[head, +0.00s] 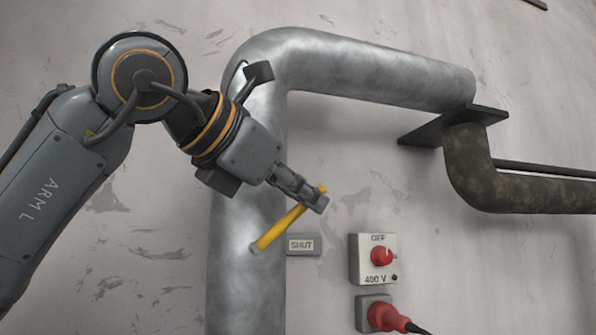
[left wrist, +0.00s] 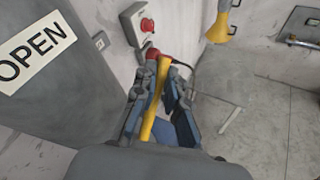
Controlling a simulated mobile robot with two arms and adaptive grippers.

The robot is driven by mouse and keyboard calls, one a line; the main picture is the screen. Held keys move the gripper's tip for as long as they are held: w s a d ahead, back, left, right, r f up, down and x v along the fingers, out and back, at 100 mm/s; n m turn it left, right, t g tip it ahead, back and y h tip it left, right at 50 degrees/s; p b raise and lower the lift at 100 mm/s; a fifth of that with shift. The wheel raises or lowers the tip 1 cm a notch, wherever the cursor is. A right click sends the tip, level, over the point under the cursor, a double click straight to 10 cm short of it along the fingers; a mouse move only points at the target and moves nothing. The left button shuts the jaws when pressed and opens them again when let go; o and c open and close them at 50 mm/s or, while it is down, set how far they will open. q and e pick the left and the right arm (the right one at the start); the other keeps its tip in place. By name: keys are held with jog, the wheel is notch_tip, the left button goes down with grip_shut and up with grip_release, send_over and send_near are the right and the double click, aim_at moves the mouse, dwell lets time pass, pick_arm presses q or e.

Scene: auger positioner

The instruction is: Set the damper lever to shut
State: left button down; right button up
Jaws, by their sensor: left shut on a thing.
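The yellow damper lever (head: 285,224) slants up to the right across the front of the large grey duct pipe. Its lower left end sits at the pipe, and its upper right end is in my left gripper (head: 314,198). My left gripper is shut on the lever near that end. In the left wrist view the lever (left wrist: 154,105) runs between the fingers. The SHUT label (head: 303,244) is to the right of the pipe, below the gripped end. An OPEN label (left wrist: 36,52) shows in the left wrist view. My right gripper is not in view.
The grey pipe (head: 246,285) rises and bends right along the wall. A switch box (head: 361,258) marked OFF and 400 V, with a red knob, is right of the SHUT label. A red plug (head: 383,317) with a cable is below it. A dark pipe (head: 540,193) runs at right.

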pick_arm(q)
jog(key=d+f+m+g+y+p, duration=0.1)
jog(key=y, duration=0.1)
jog(key=d+f+m+g+y+p, duration=0.1)
jog(key=f+y, duration=0.1)
jog(key=w+f+g+y+p, duration=0.1)
jog(key=f+y, duration=0.1)
jog(key=shift+d+m+y, duration=0.3)
jog(key=shift+d+m, duration=0.1)
jog(key=shift+f, duration=0.1)
dwell(0.4)
jog(key=c, duration=1.7)
grip_release()
jog(key=shift+g, duration=0.3)
jog(key=shift+o, duration=0.2)
jog(key=v, duration=1.2)
jog(key=shift+d, duration=0.15)
